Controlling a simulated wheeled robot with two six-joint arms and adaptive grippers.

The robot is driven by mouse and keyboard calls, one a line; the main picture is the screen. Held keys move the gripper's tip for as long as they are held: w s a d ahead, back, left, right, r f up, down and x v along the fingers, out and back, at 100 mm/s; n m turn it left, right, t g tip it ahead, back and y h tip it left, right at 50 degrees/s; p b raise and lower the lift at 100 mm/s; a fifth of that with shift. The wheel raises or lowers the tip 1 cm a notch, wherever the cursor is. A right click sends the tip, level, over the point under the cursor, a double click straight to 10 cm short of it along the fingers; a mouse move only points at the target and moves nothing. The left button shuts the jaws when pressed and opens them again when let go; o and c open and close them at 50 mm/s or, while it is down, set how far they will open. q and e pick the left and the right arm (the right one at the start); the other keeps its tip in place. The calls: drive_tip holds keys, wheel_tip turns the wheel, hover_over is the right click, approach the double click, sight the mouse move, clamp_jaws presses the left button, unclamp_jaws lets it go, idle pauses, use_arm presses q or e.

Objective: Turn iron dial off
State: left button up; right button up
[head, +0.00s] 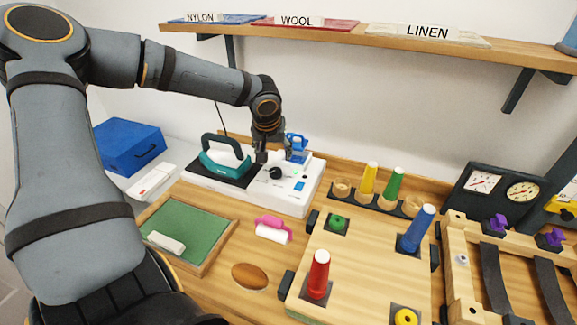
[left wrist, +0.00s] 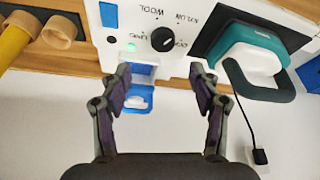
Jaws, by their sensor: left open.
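The iron dial is a round black knob (head: 277,172) on the white ironing station (head: 290,203); in the left wrist view the dial (left wrist: 163,39) has a pale pointer mark and printed labels around it, WOOL and NYLON readable. A small green light (left wrist: 131,47) glows beside it. A teal iron (head: 225,161) rests on the station's dark plate, left of the dial. My left gripper (head: 262,157) hangs just by the dial; in the wrist view its fingers (left wrist: 160,72) are spread and empty, with the dial beyond the gap between the tips. My right gripper is not in view.
A blue object (head: 297,143) stands behind the dial, close to my left gripper. Yellow and green cones (head: 368,178) stand to the right. A pink-handled roller (head: 272,229) and a green board (head: 190,232) lie in front. A shelf (head: 370,38) runs overhead.

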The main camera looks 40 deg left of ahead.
sight(275, 171)
use_arm(q)
drive_tip(key=x, duration=0.3)
drive_tip(key=s+x, duration=0.1)
drive_tip(key=shift+w+a+f, duration=0.15)
drive_tip(key=shift+a+f, duration=0.15)
drive_tip(key=shift+a, duration=0.1)
drive_tip(key=x, duration=0.4)
drive_tip(key=shift+w+d+f, duration=0.1)
drive_tip(key=shift+w+f, duration=0.15)
drive_tip(key=shift+w, duration=0.2)
drive_tip(key=shift+f, duration=0.45)
drive_tip(key=shift+w, duration=0.1)
drive_tip(key=c, duration=1.2)
drive_tip(key=shift+o, duration=0.2)
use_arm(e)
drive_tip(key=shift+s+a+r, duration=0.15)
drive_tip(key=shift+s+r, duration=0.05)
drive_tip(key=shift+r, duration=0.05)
